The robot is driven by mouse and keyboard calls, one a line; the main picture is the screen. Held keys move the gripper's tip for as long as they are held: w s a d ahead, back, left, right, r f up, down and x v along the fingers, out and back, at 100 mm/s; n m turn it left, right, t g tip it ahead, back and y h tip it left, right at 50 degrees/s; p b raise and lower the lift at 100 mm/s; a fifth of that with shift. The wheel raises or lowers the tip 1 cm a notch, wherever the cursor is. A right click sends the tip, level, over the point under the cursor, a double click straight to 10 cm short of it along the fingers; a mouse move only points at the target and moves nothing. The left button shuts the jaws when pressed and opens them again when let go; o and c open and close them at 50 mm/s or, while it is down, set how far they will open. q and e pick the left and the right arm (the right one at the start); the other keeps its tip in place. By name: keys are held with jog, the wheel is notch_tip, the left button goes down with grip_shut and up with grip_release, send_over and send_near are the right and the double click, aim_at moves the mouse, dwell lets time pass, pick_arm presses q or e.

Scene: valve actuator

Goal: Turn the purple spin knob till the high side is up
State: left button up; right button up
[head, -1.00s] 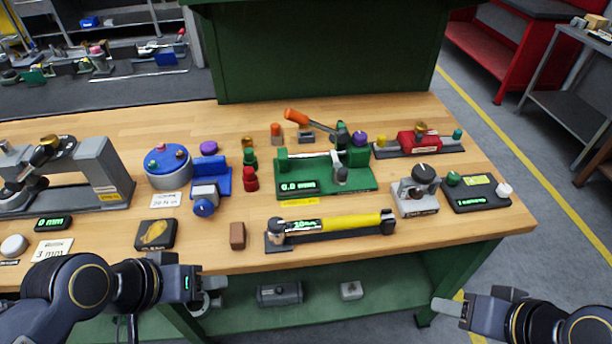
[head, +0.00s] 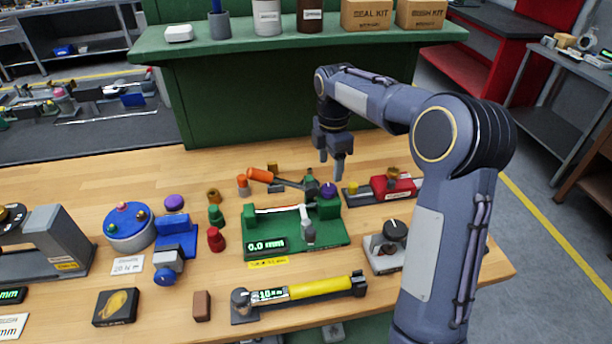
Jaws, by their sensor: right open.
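A purple knob (head: 328,190) sits on top of the right end of the green fixture (head: 335,232), which has a "0.0 mm" display (head: 266,246). The knob is small here and I cannot tell which way its high side faces. My right gripper (head: 331,168) points down with its fingers open and empty, just above and slightly behind the purple knob in the picture, apparently not touching it. Another purple cap (head: 174,202) stands at the left by the blue vise (head: 177,238). My left gripper is out of view.
An orange-handled lever (head: 260,175) lies close left of the knob. A red device (head: 392,186) and a grey block with a black knob (head: 394,232) stand to the right, near my right arm. A yellow torque tool (head: 322,287) lies in front.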

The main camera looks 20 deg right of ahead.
aim_at(329, 188)
notch_tip(329, 188, down, 8)
jog(key=shift+r+p, duration=0.15)
jog(key=shift+p, duration=0.2)
jog(key=shift+c, duration=0.3)
jog(key=c, duration=0.9)
jog(key=shift+c, duration=0.2)
